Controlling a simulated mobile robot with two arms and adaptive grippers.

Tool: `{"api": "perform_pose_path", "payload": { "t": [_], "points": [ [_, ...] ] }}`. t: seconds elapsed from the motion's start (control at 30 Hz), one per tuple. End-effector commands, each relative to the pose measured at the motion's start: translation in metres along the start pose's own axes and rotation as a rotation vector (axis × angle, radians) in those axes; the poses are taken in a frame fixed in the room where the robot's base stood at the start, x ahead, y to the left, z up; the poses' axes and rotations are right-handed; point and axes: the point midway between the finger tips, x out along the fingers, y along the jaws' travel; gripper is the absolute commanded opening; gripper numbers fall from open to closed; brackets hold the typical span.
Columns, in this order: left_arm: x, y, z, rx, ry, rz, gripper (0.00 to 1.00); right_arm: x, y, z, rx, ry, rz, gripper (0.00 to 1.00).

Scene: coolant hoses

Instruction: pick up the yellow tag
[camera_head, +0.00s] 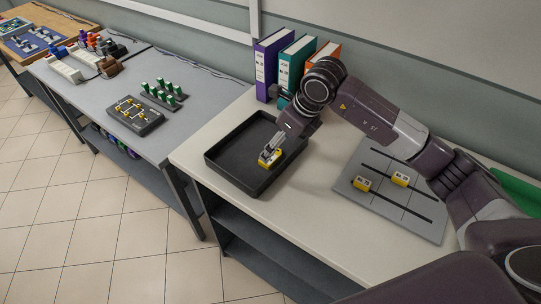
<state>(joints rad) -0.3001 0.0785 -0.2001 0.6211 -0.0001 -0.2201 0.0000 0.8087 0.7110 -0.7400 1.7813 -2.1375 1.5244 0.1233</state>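My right gripper (267,156) reaches down into a black tray (222,157) on the near table, its fingers at a yellow tag (272,161). The fingers partly cover this tag, and I cannot tell whether they are closed on it or whether it rests on the tray floor. Two more yellow tags lie on a grey board to the right of the tray, one nearer (362,184) and one farther (400,179). My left gripper is out of view.
The grey board (422,222) has dark slots. Purple (266,68), teal and orange binders stand behind the tray against the wall. A grey table (205,104) on the left holds a dark block with yellow parts (134,115) and several green pieces. The tabletop between tray and board is clear.

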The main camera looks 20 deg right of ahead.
Motion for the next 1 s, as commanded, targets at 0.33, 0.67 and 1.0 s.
{"api": "perform_pose_path", "payload": {
  "t": [0.33, 0.67, 1.0],
  "points": [
    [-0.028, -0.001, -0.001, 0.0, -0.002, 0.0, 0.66, 0.042, 0.002, -0.004, 0.002, 0.001, 0.004, 0.75],
    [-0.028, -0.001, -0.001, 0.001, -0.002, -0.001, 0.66, 0.052, 0.001, -0.005, -0.001, -0.002, 0.003, 0.75],
    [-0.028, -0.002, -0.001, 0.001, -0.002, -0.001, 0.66, 0.052, 0.001, -0.005, -0.001, -0.002, 0.003, 0.38]
  ]
}}
